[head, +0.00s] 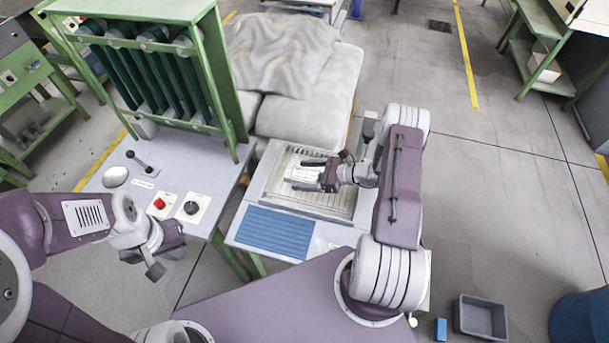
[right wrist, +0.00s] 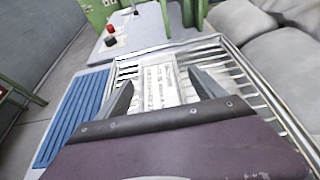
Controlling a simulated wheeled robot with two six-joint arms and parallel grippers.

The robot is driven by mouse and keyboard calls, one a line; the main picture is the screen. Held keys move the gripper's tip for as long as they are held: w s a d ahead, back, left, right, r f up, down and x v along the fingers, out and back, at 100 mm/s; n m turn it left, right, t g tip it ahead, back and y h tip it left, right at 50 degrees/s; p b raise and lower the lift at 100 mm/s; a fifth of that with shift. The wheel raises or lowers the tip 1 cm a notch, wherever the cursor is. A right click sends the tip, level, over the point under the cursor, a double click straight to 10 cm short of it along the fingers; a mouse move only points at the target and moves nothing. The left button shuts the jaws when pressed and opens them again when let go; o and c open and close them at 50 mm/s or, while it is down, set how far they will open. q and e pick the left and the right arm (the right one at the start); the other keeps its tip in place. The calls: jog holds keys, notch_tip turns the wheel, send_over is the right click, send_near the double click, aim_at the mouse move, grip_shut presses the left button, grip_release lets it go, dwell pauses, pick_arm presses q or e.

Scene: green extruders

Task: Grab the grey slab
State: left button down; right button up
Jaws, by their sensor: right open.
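A pale grey slab (head: 304,173) with fine markings lies in a slatted metal tray (head: 345,210) on the table. It also shows in the right wrist view (right wrist: 158,88). My right gripper (head: 306,175) is over the tray, with its two fingers apart, one on each side of the slab. The fingers show in the right wrist view (right wrist: 160,80); I cannot tell whether they touch the slab, whose near end is hidden by the gripper body. My left gripper (head: 167,261) hangs in front of the control bench, away from the slab; its finger opening is unclear.
The bench with a red button (head: 159,203), black knob and lever stands to the left, under a green-framed machine (head: 165,70). Grey padded sacks (head: 310,115) lie behind the tray. A grey bin (head: 481,318) is on the floor.

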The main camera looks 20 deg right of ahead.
aim_at(307, 176)
grip_shut()
jog(key=shift+r, duration=0.1)
jog(key=r, duration=0.3)
jog(key=s+r, duration=0.1)
jog(key=shift+d+r, duration=0.25)
jog(key=shift+r, duration=0.05)
jog(key=s+r, duration=0.3)
jog(key=s, duration=0.2)
jog(key=s+d+r+b, duration=0.1)
jog(key=s+r, duration=0.2)
jog(key=s, duration=0.2)
jog(key=shift+s+d+r, duration=0.15)
jog(key=shift+s+d, duration=0.1)
jog(key=shift+s, duration=0.05)
